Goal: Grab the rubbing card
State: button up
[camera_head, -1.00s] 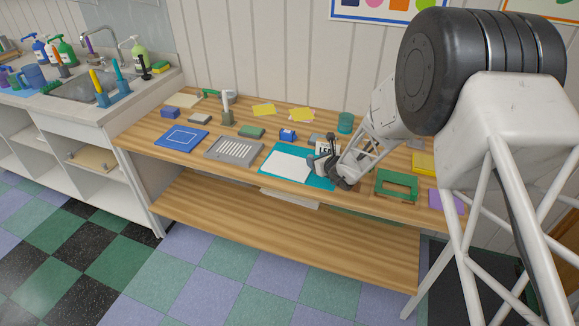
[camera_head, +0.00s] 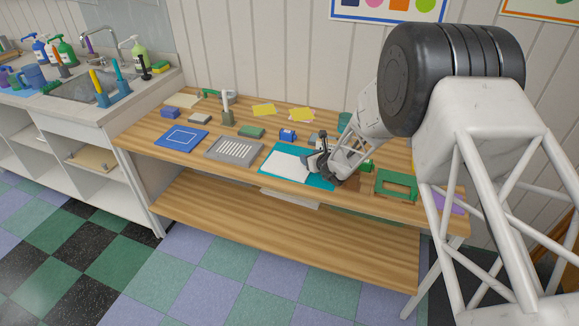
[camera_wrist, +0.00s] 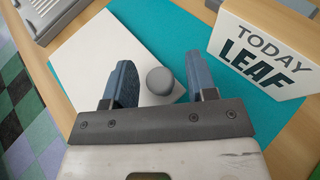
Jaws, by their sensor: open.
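A white standing card (camera_wrist: 265,50) printed "TODAY LEAF" is at the right of the wrist view, on a teal mat (camera_wrist: 225,98). In the head view my arm hides most of it. A blank white sheet (camera_wrist: 95,50) lies on the mat, also in the head view (camera_head: 287,165). A grey round knob (camera_wrist: 160,80) shows over the sheet's edge. My gripper (camera_wrist: 158,72) is open and empty, its two blue-grey fingers on either side of the knob in the picture. The card is to the right of the fingers, apart from them. In the head view my gripper (camera_head: 318,163) is over the mat's right part.
A grey slotted tray (camera_head: 234,149) and a blue mat (camera_head: 180,138) lie left on the wooden table (camera_head: 165,115). A green frame (camera_head: 396,186) is right of my gripper. A small blue item (camera_head: 288,135) and a teal cup (camera_head: 344,121) stand behind.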

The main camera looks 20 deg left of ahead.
jog(key=shift+c, duration=0.3)
grip_shut()
jog(key=shift+r, duration=0.1)
jog(key=shift+r, duration=0.8)
notch_tip(320, 180, up, 2)
jog(key=s+d, duration=0.2)
jog(key=s, duration=0.2)
jog(key=s+d, duration=0.2)
jog(key=s, duration=0.3)
jog(key=s+d+r, duration=0.1)
jog(key=s+d, duration=0.2)
jog(key=s, duration=0.2)
jog(key=shift+s+d+r, duration=0.1)
jog(key=shift+s, duration=0.05)
